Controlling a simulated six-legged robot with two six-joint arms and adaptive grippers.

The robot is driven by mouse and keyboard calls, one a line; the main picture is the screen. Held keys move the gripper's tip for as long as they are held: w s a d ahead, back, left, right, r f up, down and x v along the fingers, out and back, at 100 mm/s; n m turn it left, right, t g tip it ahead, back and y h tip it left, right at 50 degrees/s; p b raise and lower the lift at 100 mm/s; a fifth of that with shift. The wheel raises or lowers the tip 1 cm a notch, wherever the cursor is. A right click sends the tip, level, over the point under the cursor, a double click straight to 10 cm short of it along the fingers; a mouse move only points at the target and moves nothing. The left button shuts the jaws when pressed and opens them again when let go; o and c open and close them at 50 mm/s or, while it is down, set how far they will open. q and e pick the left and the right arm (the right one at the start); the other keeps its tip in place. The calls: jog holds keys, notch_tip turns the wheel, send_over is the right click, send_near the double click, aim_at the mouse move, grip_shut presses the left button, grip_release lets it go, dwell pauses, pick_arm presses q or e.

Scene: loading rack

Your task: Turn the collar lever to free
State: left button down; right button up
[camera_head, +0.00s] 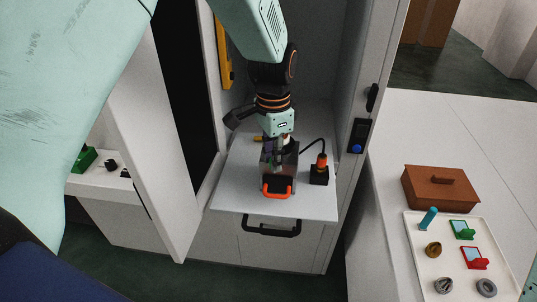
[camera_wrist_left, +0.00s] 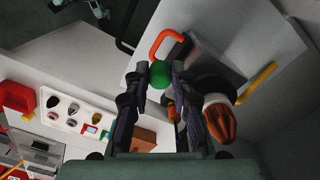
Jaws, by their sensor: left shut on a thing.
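My left gripper (camera_head: 277,154) reaches down into the open cabinet, over a grey device on the pull-out shelf (camera_head: 240,190). The device has an orange handle (camera_head: 276,191) at its front, also seen in the left wrist view (camera_wrist_left: 167,42). In that view my left gripper (camera_wrist_left: 160,80) is shut on a round green knob (camera_wrist_left: 160,73), held between its fingertips. The knob appears to be the lever's end. The collar and the rest of the lever are hidden behind the fingers. My right gripper is not in view.
A black block with an orange plug (camera_head: 321,162) and cable stands right of the device. The open cabinet door (camera_head: 150,120) is left. On the right counter are a brown box (camera_head: 440,188) and a white tray (camera_head: 418,262) with several small parts.

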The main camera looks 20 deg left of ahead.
pick_arm(q)
jog(key=shift+w+d+r, duration=0.1)
jog(key=shift+w+r, duration=0.05)
jog(key=shift+w, duration=0.05)
dwell(0.3)
jog(key=c, duration=1.5)
grip_release()
jog(key=o, duration=0.4)
jog(key=shift+s, duration=0.15)
notch_tip(320, 180, up, 12)
jog(key=shift+f, duration=0.1)
jog(key=shift+s, duration=0.15)
